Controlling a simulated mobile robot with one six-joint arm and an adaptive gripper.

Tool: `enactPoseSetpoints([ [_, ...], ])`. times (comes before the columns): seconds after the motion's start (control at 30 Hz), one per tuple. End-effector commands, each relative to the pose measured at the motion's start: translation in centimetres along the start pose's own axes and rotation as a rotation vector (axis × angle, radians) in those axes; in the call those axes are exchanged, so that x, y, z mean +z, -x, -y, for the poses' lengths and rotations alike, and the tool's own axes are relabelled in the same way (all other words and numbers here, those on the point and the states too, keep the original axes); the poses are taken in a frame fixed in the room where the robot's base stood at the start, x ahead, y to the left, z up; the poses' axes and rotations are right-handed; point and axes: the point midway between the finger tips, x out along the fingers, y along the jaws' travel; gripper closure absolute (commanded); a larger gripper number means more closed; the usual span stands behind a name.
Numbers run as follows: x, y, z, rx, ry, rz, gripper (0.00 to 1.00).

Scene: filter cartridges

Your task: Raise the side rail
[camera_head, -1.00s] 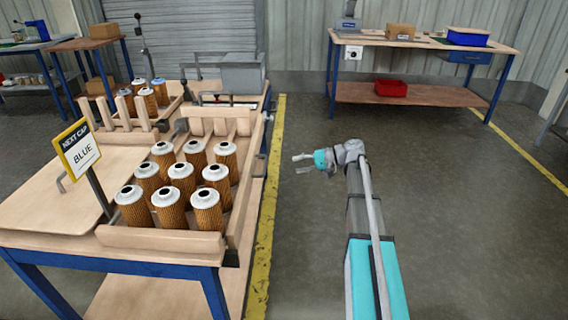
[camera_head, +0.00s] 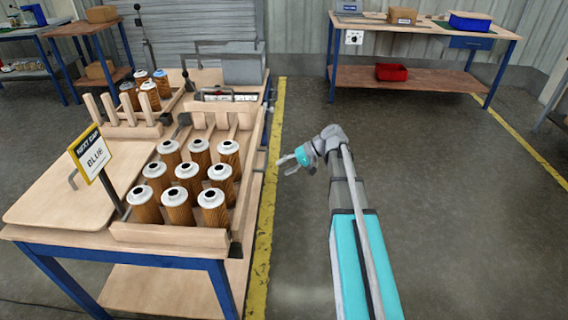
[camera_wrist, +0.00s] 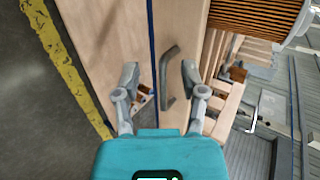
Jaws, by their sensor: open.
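The side rail (camera_head: 249,185) is a wooden board along the right side of the cartridge table; its exact tilt is hard to tell. In the wrist view, a wooden board (camera_wrist: 184,28) with a grey bar handle (camera_wrist: 168,75) shows ahead of my gripper. My gripper (camera_head: 284,162) is just right of the table's side in the head view. In the wrist view, its fingers (camera_wrist: 160,72) are apart and empty. The handle appears between the fingertips, nearer the right one; contact cannot be told. Several filter cartridges (camera_head: 178,195) with white tops stand upright in the tray beside the rail.
A sign reading "NEXT CAP BLUE" (camera_head: 90,155) stands at the table's left. A grey box (camera_head: 242,66) is at its back. A workbench (camera_head: 420,40) stands behind. The floor (camera_head: 460,210) right of the yellow line (camera_head: 264,220) is clear.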

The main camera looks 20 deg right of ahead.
Motion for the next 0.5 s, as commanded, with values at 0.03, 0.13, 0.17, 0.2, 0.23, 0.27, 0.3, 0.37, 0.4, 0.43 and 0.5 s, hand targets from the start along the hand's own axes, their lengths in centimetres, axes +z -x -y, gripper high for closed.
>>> enactPoseSetpoints([
  [0.03, 0.6, 0.1, 0.6, 0.016, 0.002, 0.004, 0.46],
  [0.13, 1.3, 0.1, 1.1, 0.05, 0.005, 0.01, 0.46],
  [0.17, 1.5, 0.0, 1.2, 0.06, 0.006, 0.011, 0.46],
  [0.2, 1.8, 0.0, 1.4, 0.072, 0.008, 0.014, 0.46],
  [0.23, 2.0, 0.0, 1.5, 0.083, 0.009, 0.016, 0.46],
  [0.27, 2.2, -0.1, 1.6, 0.093, 0.01, 0.018, 0.46],
  [0.3, 2.5, -0.1, 1.8, 0.106, 0.012, 0.02, 0.46],
  [0.37, 2.9, -0.1, 2.0, 0.126, 0.014, 0.023, 0.46],
  [0.4, 3.2, -0.1, 2.2, 0.139, 0.016, 0.025, 0.46],
  [0.43, 3.4, -0.1, 2.3, 0.15, 0.017, 0.026, 0.46],
  [0.5, 3.9, -0.1, 2.6, 0.172, 0.02, 0.03, 0.46],
])
